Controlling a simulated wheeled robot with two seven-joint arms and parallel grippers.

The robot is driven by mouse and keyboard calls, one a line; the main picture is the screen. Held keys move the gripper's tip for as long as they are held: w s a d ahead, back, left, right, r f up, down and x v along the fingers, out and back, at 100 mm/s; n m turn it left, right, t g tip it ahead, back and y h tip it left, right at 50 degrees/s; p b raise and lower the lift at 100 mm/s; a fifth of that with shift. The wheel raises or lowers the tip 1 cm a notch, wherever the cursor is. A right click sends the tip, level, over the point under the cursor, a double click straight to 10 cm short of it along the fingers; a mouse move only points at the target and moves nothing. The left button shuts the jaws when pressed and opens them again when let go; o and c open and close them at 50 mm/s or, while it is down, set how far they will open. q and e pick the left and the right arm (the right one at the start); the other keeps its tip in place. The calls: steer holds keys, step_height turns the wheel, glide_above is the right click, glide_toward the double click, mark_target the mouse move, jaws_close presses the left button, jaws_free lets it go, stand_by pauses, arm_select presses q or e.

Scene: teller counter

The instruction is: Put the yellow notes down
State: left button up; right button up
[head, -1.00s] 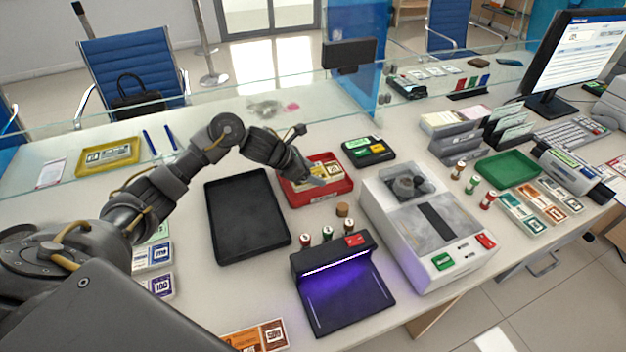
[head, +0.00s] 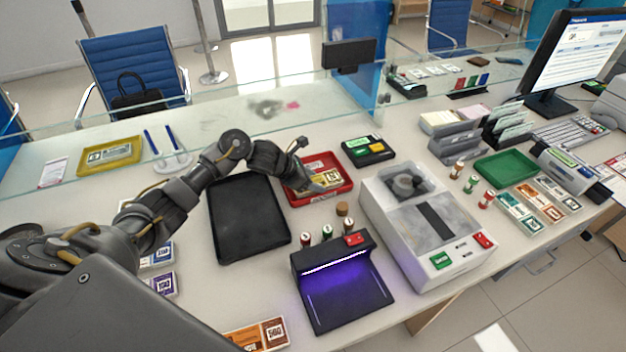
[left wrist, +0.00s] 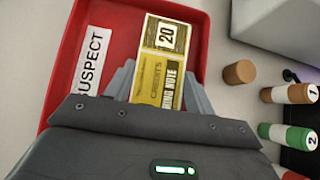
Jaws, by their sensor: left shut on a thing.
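The yellow notes (left wrist: 160,60), marked 20 and "CREDITS", are between the fingers of my left gripper (left wrist: 160,88) in the left wrist view. The gripper is shut on them. Below them is a red tray (left wrist: 70,92) with a white "SUSPECT" label. In the head view my left gripper (head: 328,184) is at the red tray (head: 318,197), within its outline, and partly hides the notes (head: 318,181). I cannot tell whether the notes touch the tray floor. My right gripper is not in view.
An empty black tray (head: 247,225) lies left of the red tray. A purple-lit lamp unit (head: 345,285) and small rolls (head: 327,232) stand in front. A counting machine (head: 430,225) is at the right, a black box (head: 368,151) behind, and a glass screen (head: 240,110) beyond.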

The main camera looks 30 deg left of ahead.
arm_select(q)
steer(key=o, duration=0.8)
steer(key=shift+r+p, duration=0.2)
steer(key=shift+p, duration=0.15)
steer(key=b+v, duration=0.1)
steer(key=v, duration=1.1)
steer(key=shift+s+f, duration=0.1)
steer(key=shift+s, duration=0.05)
